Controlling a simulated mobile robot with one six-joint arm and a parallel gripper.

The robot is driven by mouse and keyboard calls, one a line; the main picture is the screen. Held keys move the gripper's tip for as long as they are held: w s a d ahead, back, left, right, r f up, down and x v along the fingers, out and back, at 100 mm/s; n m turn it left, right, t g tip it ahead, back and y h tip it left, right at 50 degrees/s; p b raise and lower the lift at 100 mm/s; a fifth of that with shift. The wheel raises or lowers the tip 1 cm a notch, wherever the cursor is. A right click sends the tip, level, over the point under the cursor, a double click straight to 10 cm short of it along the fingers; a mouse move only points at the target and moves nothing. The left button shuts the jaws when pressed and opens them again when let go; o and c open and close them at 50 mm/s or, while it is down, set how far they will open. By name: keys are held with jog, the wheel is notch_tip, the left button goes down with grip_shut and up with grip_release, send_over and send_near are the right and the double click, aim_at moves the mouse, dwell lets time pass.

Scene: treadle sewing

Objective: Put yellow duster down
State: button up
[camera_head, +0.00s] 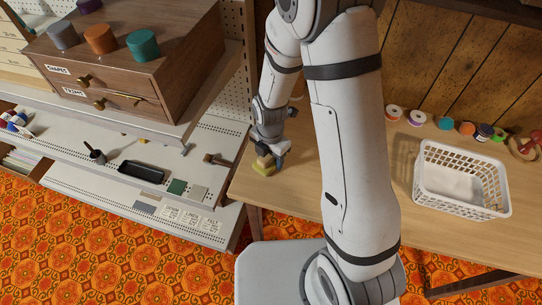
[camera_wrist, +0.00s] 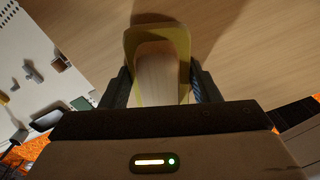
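A white basket (camera_head: 462,205) with pale contents stands at the table's right. Several coloured spools (camera_head: 446,123) line the back wall. Left of the table are shelves with a black tray (camera_head: 141,172) and a wooden drawer cabinet (camera_head: 125,60). The table between gripper and basket looks mostly clear.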

jog(key=o, duration=0.4)
jog(key=shift+s+f, duration=0.1)
jog(key=shift+f, duration=0.15)
jog(key=shift+o, duration=0.2)
jog(key=shift+s, duration=0.1)
jog(key=shift+d+f, duration=0.1)
jog(key=shift+r+p, duration=0.3)
jog(key=shift+r, duration=0.3)
notch_tip(320, 180, up, 12)
jog(key=s+d+r+m+t, duration=0.1)
jog(key=s+d+r+m, duration=0.5)
jog(key=m, duration=0.7)
jog(key=s+d+r+m+t, duration=0.1)
jog(key=s+d+r+m, duration=0.5)
jog(key=m, duration=0.8)
jog(key=shift+d+r+t, duration=0.2)
jog(key=shift+r+t, duration=0.1)
jog(key=shift+r, duration=0.65)
